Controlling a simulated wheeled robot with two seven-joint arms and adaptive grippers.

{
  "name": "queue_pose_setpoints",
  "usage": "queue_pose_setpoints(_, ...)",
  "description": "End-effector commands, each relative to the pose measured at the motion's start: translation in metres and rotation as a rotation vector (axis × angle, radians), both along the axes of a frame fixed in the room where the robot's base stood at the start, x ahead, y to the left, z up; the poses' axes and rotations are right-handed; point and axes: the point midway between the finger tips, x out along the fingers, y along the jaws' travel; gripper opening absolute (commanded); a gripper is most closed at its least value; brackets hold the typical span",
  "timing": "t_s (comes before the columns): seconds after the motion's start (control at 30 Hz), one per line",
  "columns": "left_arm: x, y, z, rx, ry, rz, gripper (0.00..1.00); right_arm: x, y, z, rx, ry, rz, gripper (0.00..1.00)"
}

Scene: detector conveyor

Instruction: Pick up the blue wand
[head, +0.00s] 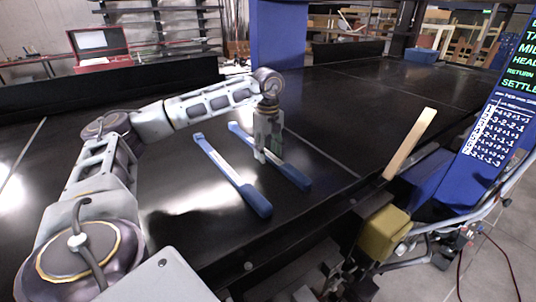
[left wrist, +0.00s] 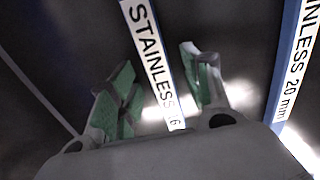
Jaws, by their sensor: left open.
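Two blue wands with white label strips lie side by side on the black conveyor. The right wand (head: 293,177) is under my left gripper (head: 268,158), whose fingers hide part of its middle. In the left wrist view this wand (left wrist: 146,35), labelled "STAINLESS 16", runs between the two green-padded fingers. The fingers are open and stand apart on either side of it. The left wand (head: 231,174) lies to the left of the gripper; in the left wrist view it is at the right edge (left wrist: 293,62), labelled "20 mm". My right gripper is not in view.
The black conveyor (head: 330,110) is clear around the wands. A blue post (head: 280,35) stands behind. At the right are a wooden handle (head: 410,143), a yellow block (head: 383,232) and a blue panel with a screen (head: 505,95). A red case (head: 98,47) sits far back left.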

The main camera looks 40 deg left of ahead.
Motion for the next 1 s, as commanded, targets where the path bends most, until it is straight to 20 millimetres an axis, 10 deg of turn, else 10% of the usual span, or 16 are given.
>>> queue_pose_setpoints(0.4, 0.0000, 0.0003, -0.0004, 0.000, 0.000, 0.000, 0.48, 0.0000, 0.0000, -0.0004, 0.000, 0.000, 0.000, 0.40)
queue_pose_setpoints(0.77, 0.0000, 0.0002, -0.0003, 0.000, 0.001, 0.000, 0.02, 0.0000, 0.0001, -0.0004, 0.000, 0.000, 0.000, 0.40)
queue_pose_setpoints(1.0, 0.0002, 0.0003, 0.0002, 0.001, 0.000, 0.000, 0.00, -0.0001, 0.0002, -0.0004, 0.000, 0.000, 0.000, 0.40)
